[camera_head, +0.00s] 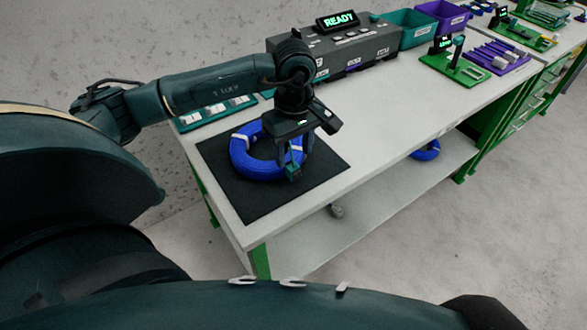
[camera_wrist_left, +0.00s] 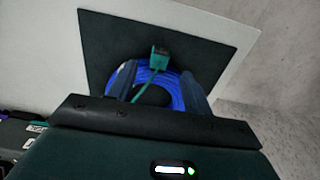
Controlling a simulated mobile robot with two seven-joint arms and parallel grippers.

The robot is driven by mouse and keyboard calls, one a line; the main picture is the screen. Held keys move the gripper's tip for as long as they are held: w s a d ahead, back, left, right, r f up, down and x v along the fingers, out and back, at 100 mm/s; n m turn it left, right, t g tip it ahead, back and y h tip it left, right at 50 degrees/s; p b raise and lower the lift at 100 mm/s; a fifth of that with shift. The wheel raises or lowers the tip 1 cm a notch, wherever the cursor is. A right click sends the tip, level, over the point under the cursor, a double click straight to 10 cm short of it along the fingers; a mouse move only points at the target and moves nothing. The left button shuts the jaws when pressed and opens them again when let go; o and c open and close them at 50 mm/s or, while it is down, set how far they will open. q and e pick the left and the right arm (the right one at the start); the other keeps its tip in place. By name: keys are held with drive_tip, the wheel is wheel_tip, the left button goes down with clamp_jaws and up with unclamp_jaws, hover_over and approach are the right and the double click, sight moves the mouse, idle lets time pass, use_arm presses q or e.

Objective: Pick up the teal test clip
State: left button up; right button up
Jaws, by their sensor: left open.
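The teal test clip (camera_head: 293,172) is at the front right edge of the coiled blue cable (camera_head: 240,158), which lies on a black mat (camera_head: 236,200). My left gripper (camera_head: 291,158) is above the right part of the coil, pointing down near the clip. My right gripper is not seen.
A grey tester box (camera_head: 365,52) with a READY display stands behind the coil. Teal (camera_head: 415,28) and purple bins (camera_head: 442,16) are farther back. A green stand (camera_head: 454,66) is on the right. The white tabletop (camera_head: 385,95) right of the mat is clear.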

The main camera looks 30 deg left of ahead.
sight(293, 167)
use_arm(q)
drive_tip(key=shift+a+f+p, duration=0.1)
drive_tip(key=shift+f+p, duration=0.35)
drive_tip(key=shift+f, duration=2.3)
drive_tip(key=shift+c, duration=0.4)
drive_tip(key=c, duration=1)
drive_tip(key=shift+r, duration=0.1)
clamp_jaws()
